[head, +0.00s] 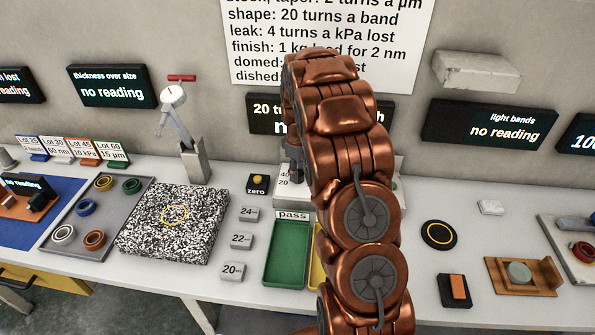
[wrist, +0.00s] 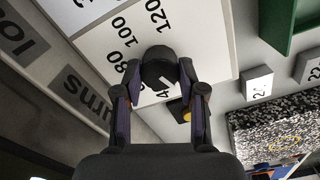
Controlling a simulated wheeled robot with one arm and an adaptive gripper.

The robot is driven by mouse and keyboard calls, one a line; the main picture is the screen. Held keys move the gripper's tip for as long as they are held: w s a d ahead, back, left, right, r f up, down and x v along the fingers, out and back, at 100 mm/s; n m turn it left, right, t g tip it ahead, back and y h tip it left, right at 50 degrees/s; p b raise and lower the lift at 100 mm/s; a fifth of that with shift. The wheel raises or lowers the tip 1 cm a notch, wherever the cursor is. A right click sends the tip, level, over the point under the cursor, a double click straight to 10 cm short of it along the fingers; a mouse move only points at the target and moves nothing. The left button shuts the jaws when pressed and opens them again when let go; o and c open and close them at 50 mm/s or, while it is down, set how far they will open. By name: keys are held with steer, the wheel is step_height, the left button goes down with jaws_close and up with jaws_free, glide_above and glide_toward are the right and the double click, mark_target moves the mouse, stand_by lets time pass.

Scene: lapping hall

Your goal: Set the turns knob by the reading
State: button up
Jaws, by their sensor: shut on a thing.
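The turns knob (wrist: 158,66) is a dark round knob on a white dial panel (wrist: 205,40) printed with numbers, of which 80, 100 and 120 show beside it in the wrist view. My gripper (wrist: 160,74) is shut on the turns knob, a finger on either side. The display behind my arm (head: 262,125) is mostly covered; only "20 t" and a few letters show.
A wall sign (head: 400,60) lists turns rules, partly covered. Other displays, such as thickness over size (head: 112,86) and light bands (head: 488,126), show "no reading". A green pass tray (head: 287,255), speckled plate (head: 174,224) and blocks marked 24, 22 and 20 (head: 233,271) stand nearby.

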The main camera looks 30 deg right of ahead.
steer(key=shift+b, duration=0.35)
steer(key=m+b, duration=0.3)
steer(key=shift+w+f, duration=0.1)
steer(key=shift+f, duration=0.05)
steer(key=m+b, duration=0.2)
steer(key=m, duration=0.1)
steer(key=shift+m+b, duration=1)
steer(key=shift+m, duration=0.3)
steer(key=shift+r, duration=0.2)
steer(key=o, duration=1.1)
steer(key=shift+o, duration=0.2)
